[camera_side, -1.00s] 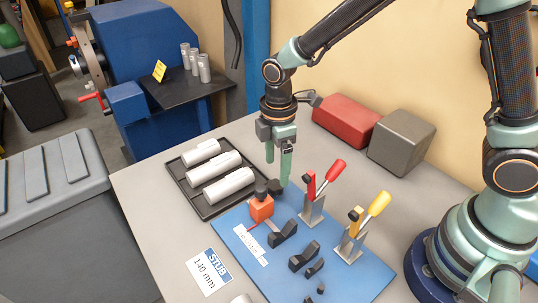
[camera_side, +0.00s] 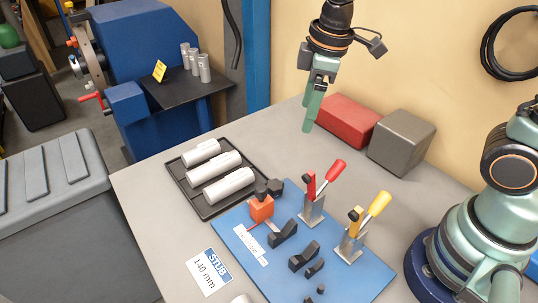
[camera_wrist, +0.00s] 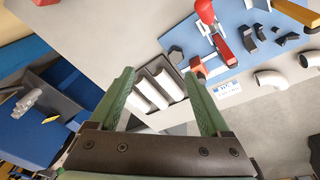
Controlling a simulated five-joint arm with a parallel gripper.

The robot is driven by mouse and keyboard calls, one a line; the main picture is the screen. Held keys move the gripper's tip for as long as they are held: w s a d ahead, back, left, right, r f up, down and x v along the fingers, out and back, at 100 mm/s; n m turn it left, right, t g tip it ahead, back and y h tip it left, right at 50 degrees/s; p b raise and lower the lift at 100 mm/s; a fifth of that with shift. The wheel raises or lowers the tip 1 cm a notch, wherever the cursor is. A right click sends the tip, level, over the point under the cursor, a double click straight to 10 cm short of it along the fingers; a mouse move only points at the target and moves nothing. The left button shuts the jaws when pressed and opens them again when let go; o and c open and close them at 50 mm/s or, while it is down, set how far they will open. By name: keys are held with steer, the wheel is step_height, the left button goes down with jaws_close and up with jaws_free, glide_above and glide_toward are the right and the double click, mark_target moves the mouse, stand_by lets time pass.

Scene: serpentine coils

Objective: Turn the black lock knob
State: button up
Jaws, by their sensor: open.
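A dark knob (camera_side: 262,191) sits on top of the orange-red block (camera_side: 262,209) at the far left corner of the blue board (camera_side: 345,282). A second black knob-like piece (camera_side: 276,187) is right beside it; I cannot tell for sure which is the lock knob. In the wrist view a black faceted piece (camera_wrist: 175,54) shows near the orange-red block (camera_wrist: 197,66). My gripper (camera_side: 308,126) hangs well above the table, behind the board and apart from both black pieces. In the wrist view its two green fingers (camera_wrist: 159,74) are spread with nothing held.
Red-handled (camera_side: 324,182) and yellow-handled (camera_side: 368,215) toggle clamps stand on the board. Black cradles (camera_side: 283,233) lie in front. A tray (camera_side: 205,210) of white cylinders is at the left. A red box (camera_side: 345,121) and grey box (camera_side: 402,143) stand at the back.

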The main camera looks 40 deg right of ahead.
steer(key=s+d+r+m+t, duration=0.3)
steer(key=s+d+m, duration=0.3)
steer(key=m, duration=0.3)
steer(key=shift+s+d+r+t, duration=0.3)
steer(key=shift+d+r, duration=0.25)
steer(key=shift+d, duration=0.35)
steer(key=shift+w, duration=0.1)
steer(key=c, duration=0.3)
steer(key=n+g, duration=0.5)
steer(key=g, duration=0.1)
glide_above(275, 184)
step_height(275, 184, down, 10)
step_height(275, 184, down, 12)
steer(key=shift+f, duration=0.2)
